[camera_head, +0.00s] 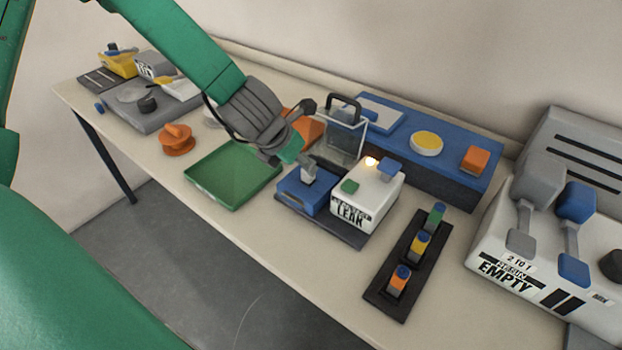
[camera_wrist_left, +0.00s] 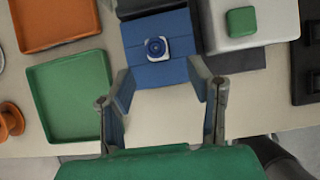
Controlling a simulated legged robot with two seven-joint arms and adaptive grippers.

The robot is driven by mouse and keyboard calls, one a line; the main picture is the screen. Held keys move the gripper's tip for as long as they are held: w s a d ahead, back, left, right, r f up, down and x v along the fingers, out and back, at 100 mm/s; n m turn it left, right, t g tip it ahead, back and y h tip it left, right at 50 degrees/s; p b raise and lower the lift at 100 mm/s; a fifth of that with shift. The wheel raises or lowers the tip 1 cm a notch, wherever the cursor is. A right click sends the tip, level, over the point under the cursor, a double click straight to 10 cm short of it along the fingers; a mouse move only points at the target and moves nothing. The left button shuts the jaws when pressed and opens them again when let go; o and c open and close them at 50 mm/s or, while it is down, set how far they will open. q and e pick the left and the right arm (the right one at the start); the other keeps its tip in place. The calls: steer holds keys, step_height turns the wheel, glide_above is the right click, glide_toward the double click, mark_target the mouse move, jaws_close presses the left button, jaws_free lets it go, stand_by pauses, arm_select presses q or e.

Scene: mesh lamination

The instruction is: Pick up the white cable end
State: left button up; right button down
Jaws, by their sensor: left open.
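A small white fitting (camera_head: 308,173), which may be the white cable end, stands on a blue block (camera_head: 291,191). In the left wrist view the white fitting (camera_wrist_left: 156,57) has a round blue centre and sits on the blue block (camera_wrist_left: 150,75). No cable can be made out. My left gripper (camera_head: 290,137) is open and empty, above and behind the block in the head view. In the left wrist view its fingers (camera_wrist_left: 161,88) are spread wide, with the fitting beyond the gap between them. My right gripper is not in view.
A white box marked LEAK (camera_head: 372,203) stands directly right of the block. A green tray (camera_head: 225,190) lies to its left. A clear handled frame (camera_head: 344,139) stands behind. A dark rack (camera_head: 385,291) and the EMPTY machine (camera_head: 535,262) are farther right.

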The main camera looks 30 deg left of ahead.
mark_target(308, 179)
arm_select(q)
steer(key=shift+x, duration=1.2)
steer(key=x, duration=0.4)
steer(key=shift+w+a+f, duration=0.2)
steer(key=shift+a+f, duration=0.1)
steer(key=shift+f, duration=0.1)
steer(key=shift+w+f, duration=0.25)
steer(key=shift+d, duration=0.1)
steer(key=shift+s+r, duration=0.1)
steer(key=shift+c, duration=0.5)
jaws_close()
